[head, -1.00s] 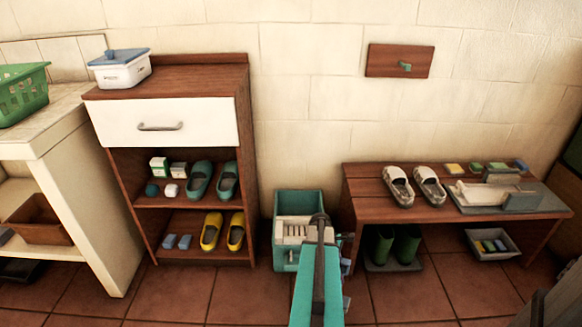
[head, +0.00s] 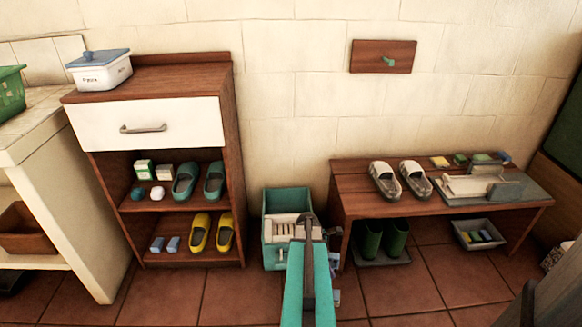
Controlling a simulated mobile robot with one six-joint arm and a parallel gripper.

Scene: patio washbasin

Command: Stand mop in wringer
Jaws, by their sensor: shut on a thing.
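The teal bucket (head: 273,257) stands on the tiled floor between the shoe cabinet and the low bench. A pale slatted wringer (head: 284,229) sits in its front part. My teal and dark grey arm rises from the bottom edge in front of the bucket and covers the wringer's right part. My gripper does not show; the arm may hide it. I cannot make out a mop or anything held.
The wooden shoe cabinet (head: 240,170) stands left of the bucket. The bench (head: 350,205) stands close on its right, with green boots (head: 384,240) below. A blurred dark grey shape (head: 555,300) fills the lower right corner.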

